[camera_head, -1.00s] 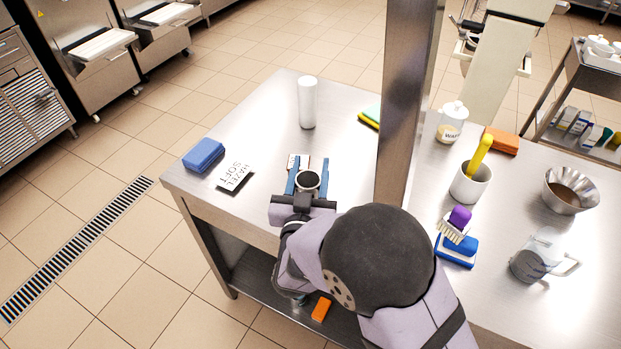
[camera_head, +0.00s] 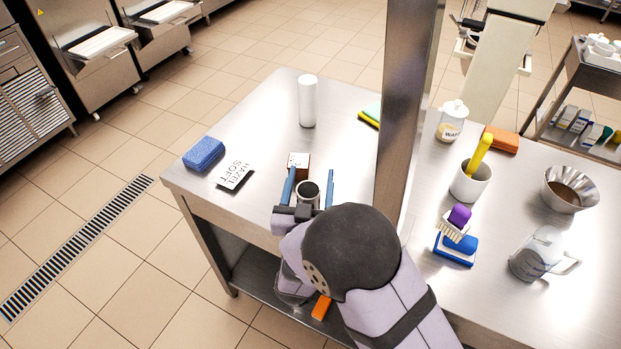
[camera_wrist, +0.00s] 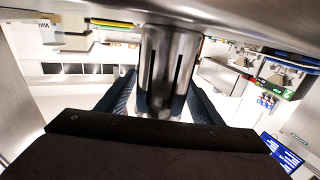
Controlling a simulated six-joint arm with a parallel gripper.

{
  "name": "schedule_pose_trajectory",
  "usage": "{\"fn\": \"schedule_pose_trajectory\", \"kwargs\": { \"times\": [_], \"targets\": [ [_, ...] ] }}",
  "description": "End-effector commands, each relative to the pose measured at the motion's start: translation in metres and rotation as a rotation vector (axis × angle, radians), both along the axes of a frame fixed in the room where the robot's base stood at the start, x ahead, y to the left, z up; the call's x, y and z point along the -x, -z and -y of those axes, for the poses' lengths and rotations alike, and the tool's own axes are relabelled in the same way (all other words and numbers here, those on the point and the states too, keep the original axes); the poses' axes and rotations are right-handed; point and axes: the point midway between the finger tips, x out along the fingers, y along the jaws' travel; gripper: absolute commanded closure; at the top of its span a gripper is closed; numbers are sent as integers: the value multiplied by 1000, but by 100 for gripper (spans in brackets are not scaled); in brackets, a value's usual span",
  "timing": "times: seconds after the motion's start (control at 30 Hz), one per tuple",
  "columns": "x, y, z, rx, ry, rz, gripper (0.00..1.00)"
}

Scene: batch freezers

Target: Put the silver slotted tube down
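The silver slotted tube (camera_head: 308,192) stands upright at the near left part of the steel table (camera_head: 262,130), its dark round opening facing up. My gripper (camera_head: 311,173) is around it, with one blue finger on each side. The fingers are spread wide, with a gap beside the tube in the head view. In the wrist view, which looks upside down, the tube (camera_wrist: 170,70) shows its dark slots between the fingers, and its end meets the steel surface at the top. My wrist hides the tube's lower part in the head view.
Just behind the tube is a small brown box with a white top (camera_head: 299,161). A label card (camera_head: 235,176) and blue sponge (camera_head: 204,153) lie left; a white cylinder (camera_head: 307,102) stands behind. A steel post (camera_head: 405,110) rises on the right.

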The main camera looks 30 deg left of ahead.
Motion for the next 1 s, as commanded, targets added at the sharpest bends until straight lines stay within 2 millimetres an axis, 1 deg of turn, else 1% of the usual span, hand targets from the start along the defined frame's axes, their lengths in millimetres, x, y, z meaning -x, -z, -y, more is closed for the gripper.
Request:
{"fn": "schedule_pose_trajectory", "kwargs": {
  "times": [0.4,0.8,1.0],
  "targets": [
    [2,0,0,1,-1,0,41],
    [52,6,18,0,-3,1,41],
    [67,4,24,0,-2,0,41]
  ]
}}
